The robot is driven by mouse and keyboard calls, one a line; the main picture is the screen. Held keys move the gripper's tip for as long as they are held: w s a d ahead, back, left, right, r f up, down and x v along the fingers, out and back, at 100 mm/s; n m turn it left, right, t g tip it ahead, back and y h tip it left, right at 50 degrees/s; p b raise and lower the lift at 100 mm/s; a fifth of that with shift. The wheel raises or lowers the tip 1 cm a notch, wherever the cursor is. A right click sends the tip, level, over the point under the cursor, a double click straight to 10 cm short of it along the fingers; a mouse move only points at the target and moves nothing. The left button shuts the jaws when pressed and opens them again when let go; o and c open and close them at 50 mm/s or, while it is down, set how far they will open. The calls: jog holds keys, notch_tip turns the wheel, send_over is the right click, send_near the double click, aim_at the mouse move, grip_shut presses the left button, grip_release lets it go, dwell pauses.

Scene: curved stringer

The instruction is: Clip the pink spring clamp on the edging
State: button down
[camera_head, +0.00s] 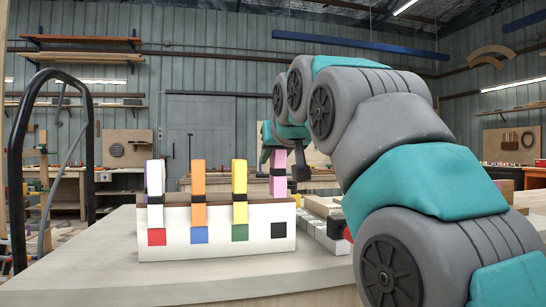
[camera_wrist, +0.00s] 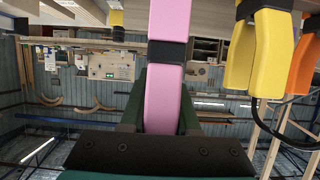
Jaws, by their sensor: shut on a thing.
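The pink spring clamp (camera_head: 278,174) stands upright at the right end of a white rack (camera_head: 210,247), with a black band around it. Its lower end is at the rack's top edge; I cannot tell whether it touches the rack. My gripper (camera_wrist: 163,95) is shut on the pink clamp (camera_wrist: 167,25), one dark finger on each side, in the wrist view. In the head view my gripper (camera_head: 276,146) is partly hidden behind my own arm. I cannot tell which part in view is the edging.
White (camera_head: 155,185), orange (camera_head: 198,180) and yellow (camera_head: 239,178) clamps stand along the rack, with a purple one behind the white. Yellow (camera_wrist: 242,55) and orange clamps are close beside my gripper in the wrist view. Pale blocks (camera_head: 322,235) lie right of the rack. The front tabletop (camera_head: 150,285) is clear.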

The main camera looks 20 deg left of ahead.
jog(key=shift+f, duration=0.15)
jog(key=shift+f+b, duration=0.8)
jog(key=shift+f, duration=0.1)
jog(key=shift+f, duration=0.2)
jog(key=shift+f+b, duration=0.4)
jog(key=shift+f, duration=0.2)
jog(key=shift+f+b, duration=0.35)
jog(key=shift+f, duration=0.05)
jog(key=c, duration=0.6)
grip_release()
